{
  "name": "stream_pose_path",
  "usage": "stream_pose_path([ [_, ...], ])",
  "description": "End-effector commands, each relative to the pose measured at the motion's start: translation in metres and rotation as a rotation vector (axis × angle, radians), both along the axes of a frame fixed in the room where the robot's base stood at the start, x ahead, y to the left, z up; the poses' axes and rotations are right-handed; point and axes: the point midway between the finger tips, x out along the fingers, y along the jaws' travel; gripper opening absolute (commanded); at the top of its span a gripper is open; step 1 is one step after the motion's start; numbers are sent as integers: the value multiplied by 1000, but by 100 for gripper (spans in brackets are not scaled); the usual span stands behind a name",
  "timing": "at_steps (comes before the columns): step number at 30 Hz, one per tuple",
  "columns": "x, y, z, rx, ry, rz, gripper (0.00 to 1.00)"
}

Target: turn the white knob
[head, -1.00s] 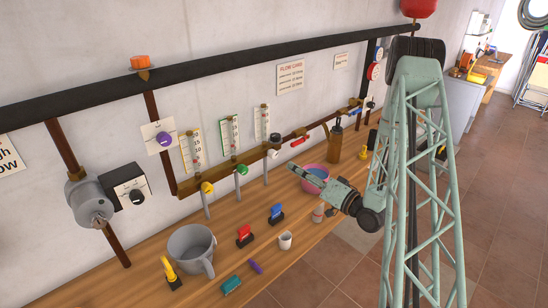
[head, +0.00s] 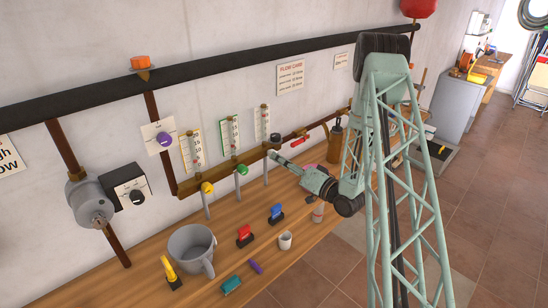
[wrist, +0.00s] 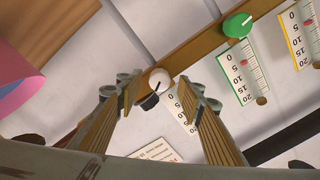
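The white knob (wrist: 160,78) is on the brown bar in the wrist view, below one of the flow gauges. In that view it appears between the two fingers of my gripper (wrist: 160,90), which are open. I see no finger contact with it.
A black knob (wrist: 150,101) is close beside the white one. A green knob (head: 241,169) and a yellow knob (head: 207,188) are farther left on the bar. A red-handled valve (head: 300,142) is to the right. A pink bowl (wrist: 18,85) is partly hidden.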

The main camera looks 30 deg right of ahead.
Motion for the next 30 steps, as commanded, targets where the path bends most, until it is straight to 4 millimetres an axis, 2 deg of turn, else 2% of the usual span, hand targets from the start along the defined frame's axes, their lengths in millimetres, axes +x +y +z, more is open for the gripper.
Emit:
stream_pose_path([
  [6,24,7,0,-1,0,1,35],
  [12,37,11,0,0,0,0,35],
  [25,42,12,0,0,0,0,35],
  [30,41,12,0,0,0,0,21],
])
